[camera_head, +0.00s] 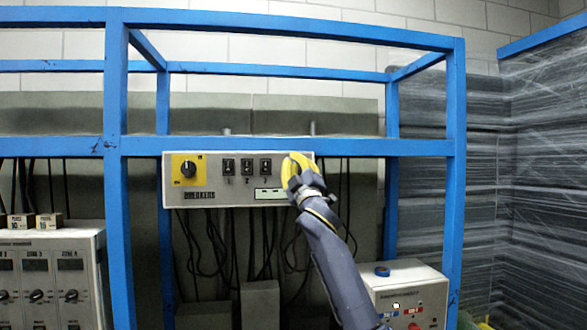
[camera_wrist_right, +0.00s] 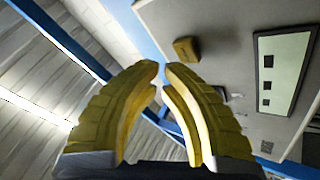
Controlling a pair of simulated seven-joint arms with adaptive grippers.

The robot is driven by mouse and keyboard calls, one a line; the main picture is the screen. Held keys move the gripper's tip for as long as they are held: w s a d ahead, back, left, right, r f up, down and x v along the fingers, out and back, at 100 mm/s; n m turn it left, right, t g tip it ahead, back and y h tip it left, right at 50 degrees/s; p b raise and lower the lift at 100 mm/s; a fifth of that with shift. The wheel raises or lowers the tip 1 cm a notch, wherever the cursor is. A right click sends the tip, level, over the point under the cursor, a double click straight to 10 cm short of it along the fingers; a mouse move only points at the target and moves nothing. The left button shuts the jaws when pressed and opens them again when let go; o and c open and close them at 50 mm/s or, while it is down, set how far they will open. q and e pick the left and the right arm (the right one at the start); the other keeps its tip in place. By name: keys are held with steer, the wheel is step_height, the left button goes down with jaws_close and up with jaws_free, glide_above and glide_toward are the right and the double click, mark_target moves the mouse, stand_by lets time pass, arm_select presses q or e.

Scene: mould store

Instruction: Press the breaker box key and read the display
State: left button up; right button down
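The breaker box (camera_head: 215,186) is a light grey panel hung on the blue frame, with a yellow rotary switch plate, several dark switches and a small pale display (camera_head: 270,194). The display also shows in the right wrist view (camera_wrist_right: 284,72), with small dark squares; I cannot read a value. A small yellow-brown key (camera_wrist_right: 186,50) stands out from the panel in the wrist view; in the head view my right gripper hides that part. My right gripper (camera_head: 290,163) is at the box's right end, its yellow fingers (camera_wrist_right: 161,76) together and empty, with the key just beyond the tips. My left gripper is out of view.
Blue frame posts (camera_head: 117,180) and bars surround the box, and black cables hang below it. A grey unit with knobs (camera_head: 50,243) stands at left. A white box with a blue-topped button (camera_head: 420,275) stands below right. Wrapped stacks (camera_head: 540,180) fill the right.

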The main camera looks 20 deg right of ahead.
steer(key=shift+w+d, duration=0.1)
steer(key=shift+w, duration=0.65)
stand_by(1.4)
steer(key=shift+s, duration=0.75)
stand_by(0.4)
steer(key=shift+s+a, duration=0.15)
steer(key=shift+s, duration=1.1)
steer(key=shift+s+a, duration=0.15)
steer(key=shift+s, duration=1.1)
